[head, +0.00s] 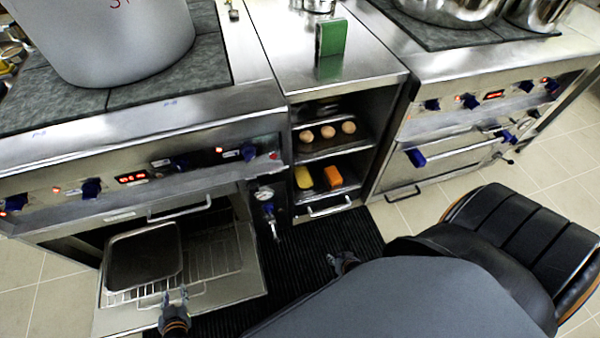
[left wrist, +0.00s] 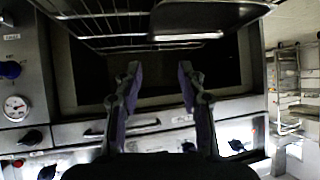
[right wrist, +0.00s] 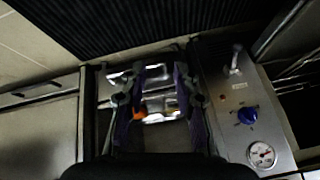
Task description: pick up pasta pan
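A dark rectangular pan (head: 146,258) with a light metal rim lies on the wire rack of the open oven at the lower left; I take it as the pasta pan. Its underside or edge shows at the top of the left wrist view (left wrist: 207,18). My left gripper (head: 175,294) is just in front of the pan's near edge, apart from it. Its fingers are spread and empty in the left wrist view (left wrist: 160,70). My right gripper (head: 341,257) hangs above the black floor mat, away from the pan. Its fingers are spread and empty in the right wrist view (right wrist: 160,72).
The wire rack (head: 222,254) sits over the lowered oven door (head: 252,272). A big pot (head: 115,40) stands on the left stove. A shelf unit between the stoves holds eggs (head: 328,131), a yellow item (head: 303,178) and an orange item (head: 333,177). The mat (head: 300,258) is clear.

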